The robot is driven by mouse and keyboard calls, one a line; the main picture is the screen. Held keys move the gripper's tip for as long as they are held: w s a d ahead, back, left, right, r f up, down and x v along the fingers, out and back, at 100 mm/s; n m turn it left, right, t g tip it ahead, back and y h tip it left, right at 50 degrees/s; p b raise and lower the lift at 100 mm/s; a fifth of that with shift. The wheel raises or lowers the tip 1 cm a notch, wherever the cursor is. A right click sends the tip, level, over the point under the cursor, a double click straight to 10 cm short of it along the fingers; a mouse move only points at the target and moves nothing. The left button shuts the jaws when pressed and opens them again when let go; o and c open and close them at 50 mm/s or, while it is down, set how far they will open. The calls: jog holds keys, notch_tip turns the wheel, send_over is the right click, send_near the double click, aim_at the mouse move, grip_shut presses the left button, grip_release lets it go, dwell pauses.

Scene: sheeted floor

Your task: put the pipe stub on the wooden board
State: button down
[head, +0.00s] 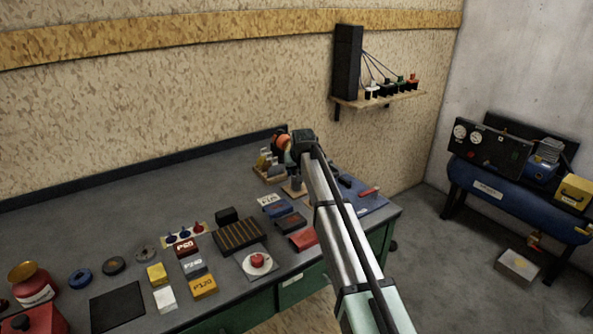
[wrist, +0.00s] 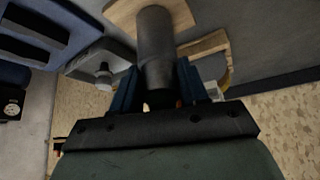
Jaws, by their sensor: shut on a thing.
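The pipe stub (wrist: 154,45) is a dark grey cylinder in the wrist view. My gripper (wrist: 158,82) is shut on it, with a blue finger on each side. The stub's far end overlaps the pale wooden board (wrist: 120,12) at the top of that view. I cannot tell whether it touches the board. In the head view my gripper's wrist is above the back of the bench, and the stub (head: 297,183) shows small and grey below it, over the wooden board (head: 288,191). My arm hides part of this area.
A wooden tray with small bottles (head: 265,170) stands close behind the board. A blue mat (head: 372,203) with tools lies to the right. Sanding blocks, a slotted dark tray (head: 239,237) and a red button (head: 258,261) fill the front. The bench's back left is clear.

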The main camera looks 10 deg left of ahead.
jog(key=c, duration=0.6)
grip_release()
jog(key=v, duration=1.2)
jog(key=shift+s+r, duration=0.1)
